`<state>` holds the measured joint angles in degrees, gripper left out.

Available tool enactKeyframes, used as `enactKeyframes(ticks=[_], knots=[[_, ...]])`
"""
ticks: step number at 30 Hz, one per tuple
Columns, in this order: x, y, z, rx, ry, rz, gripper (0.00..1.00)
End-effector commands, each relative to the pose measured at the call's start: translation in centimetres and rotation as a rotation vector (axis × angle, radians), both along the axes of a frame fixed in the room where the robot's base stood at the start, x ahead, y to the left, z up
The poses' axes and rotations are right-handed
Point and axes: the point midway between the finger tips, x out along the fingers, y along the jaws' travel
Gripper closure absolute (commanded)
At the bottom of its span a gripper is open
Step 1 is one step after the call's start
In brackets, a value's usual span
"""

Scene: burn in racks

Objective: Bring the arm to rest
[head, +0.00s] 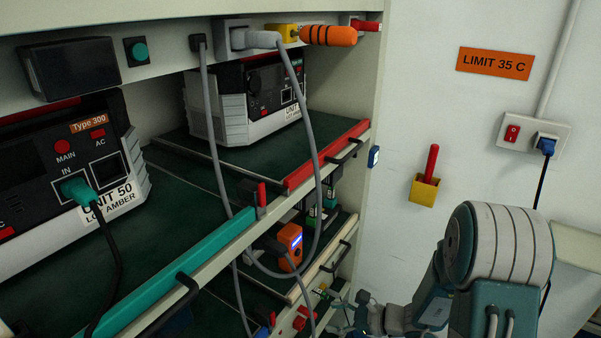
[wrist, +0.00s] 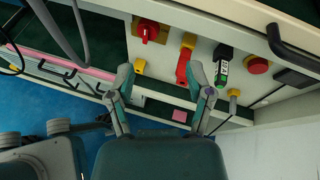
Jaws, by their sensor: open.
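My gripper (wrist: 161,76) is open in the wrist view, its two fingers apart with nothing between them. Beyond the fingertips is the lower front of a rack with red and yellow fittings. I cannot tell the exact gap to them. In the head view my arm (head: 500,245) is at the lower right, its links reaching down and left. The gripper end is low, small and dark there, near the rack's lower front corner, and its fingers are not clear.
The rack holds Unit 50 (head: 65,165) and another unit (head: 250,100). A grey cable (head: 212,130) loops down across the shelf fronts. Handles (head: 345,152) stick out from the shelves. A wall socket (head: 533,133) and a yellow holder (head: 424,190) are on the right wall.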

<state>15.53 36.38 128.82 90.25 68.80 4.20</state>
Motion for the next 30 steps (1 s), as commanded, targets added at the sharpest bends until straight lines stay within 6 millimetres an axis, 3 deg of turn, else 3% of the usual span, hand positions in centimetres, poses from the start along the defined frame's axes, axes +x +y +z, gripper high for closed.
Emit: enactKeyframes(ticks=[1,6,14,23,30], knots=[[-0.7,0.6,1.7,-0.041,-0.044,0.066,0.33],[-3.6,1.8,5.9,-0.184,-0.172,0.275,0.33],[-8.3,2.0,10.7,-0.442,-0.371,0.569,0.33],[-13.2,0.2,15.0,-0.79,-0.6,0.854,0.33],[-16.3,-2.4,18.2,-1.107,-0.775,1.037,0.33]])
